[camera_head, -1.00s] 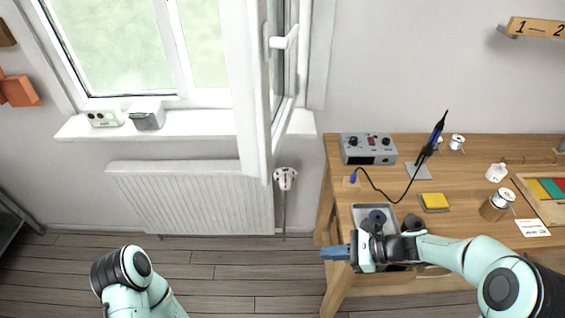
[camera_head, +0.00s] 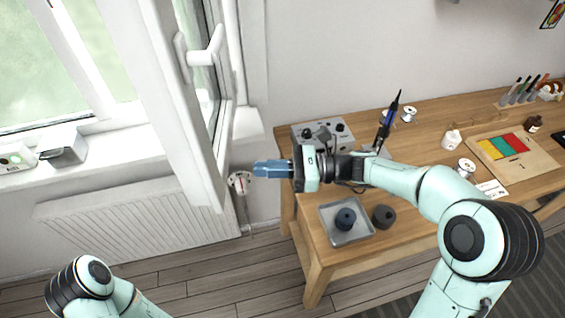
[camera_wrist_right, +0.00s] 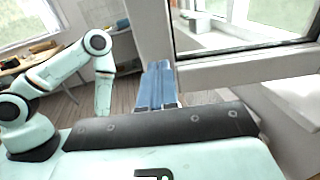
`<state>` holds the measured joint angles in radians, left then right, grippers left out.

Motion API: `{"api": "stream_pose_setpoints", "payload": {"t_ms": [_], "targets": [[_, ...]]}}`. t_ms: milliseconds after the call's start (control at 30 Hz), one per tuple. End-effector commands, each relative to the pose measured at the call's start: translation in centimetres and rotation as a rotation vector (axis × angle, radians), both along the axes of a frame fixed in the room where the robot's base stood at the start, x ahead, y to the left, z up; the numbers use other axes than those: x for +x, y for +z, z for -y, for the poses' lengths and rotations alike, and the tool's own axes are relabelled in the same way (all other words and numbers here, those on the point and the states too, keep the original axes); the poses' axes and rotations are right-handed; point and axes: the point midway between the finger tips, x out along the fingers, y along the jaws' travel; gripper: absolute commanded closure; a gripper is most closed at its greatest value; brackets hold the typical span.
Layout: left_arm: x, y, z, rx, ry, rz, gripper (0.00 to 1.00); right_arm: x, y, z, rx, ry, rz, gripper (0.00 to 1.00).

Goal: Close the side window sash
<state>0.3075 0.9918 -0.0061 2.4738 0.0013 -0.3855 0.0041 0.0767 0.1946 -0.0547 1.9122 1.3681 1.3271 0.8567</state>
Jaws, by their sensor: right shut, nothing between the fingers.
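The side window sash (camera_head: 178,110) stands swung open into the room, with a white frame and a white handle (camera_head: 204,58) on its edge. My right gripper (camera_head: 258,169) is shut and empty, with blue fingers pointing left. In the head view it is just right of the sash's lower corner, and a small gap shows between them. In the right wrist view the blue fingers (camera_wrist_right: 157,80) point toward the sash's lower frame (camera_wrist_right: 240,68); I cannot tell whether they touch. My left arm shows at the bottom left, but its gripper is out of view.
A workbench (camera_head: 290,215) with a soldering station (camera_head: 322,135), iron and metal tray (camera_head: 352,238) stands right, under my right arm. A grey box (camera_head: 64,148) is on the sill. A radiator (camera_head: 135,220) and its valve (camera_head: 240,183) are below. Floor in front is clear.

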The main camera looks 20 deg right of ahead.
Motion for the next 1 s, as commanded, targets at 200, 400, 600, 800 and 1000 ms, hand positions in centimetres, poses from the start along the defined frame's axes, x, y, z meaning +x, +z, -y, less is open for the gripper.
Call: {"api": "stream_pose_setpoints", "payload": {"t_ms": [200, 400, 600, 800, 1000], "targets": [[0.5, 0.7, 0.0, 0.000, 0.000, 0.006, 0.57, 1.0, 0.1, -4.5, 0.000, 0.004, 0.000, 1.00], [0.8, 1.1, 0.0, 0.000, 0.000, 0.009, 0.57, 1.6, 0.1, -6.9, 0.000, 0.003, 0.001, 1.00], [0.8, 1.2, 0.0, 0.000, 0.000, 0.010, 0.57, 1.9, 0.0, -7.6, -0.001, -0.001, 0.001, 1.00], [0.8, 1.2, 0.0, 0.000, 0.000, 0.010, 0.57, 1.8, 0.0, -7.6, -0.001, -0.001, 0.001, 1.00], [0.8, 1.2, 0.0, 0.000, 0.000, 0.010, 0.57, 1.8, 0.0, -7.7, -0.001, -0.002, 0.001, 1.00]]}}
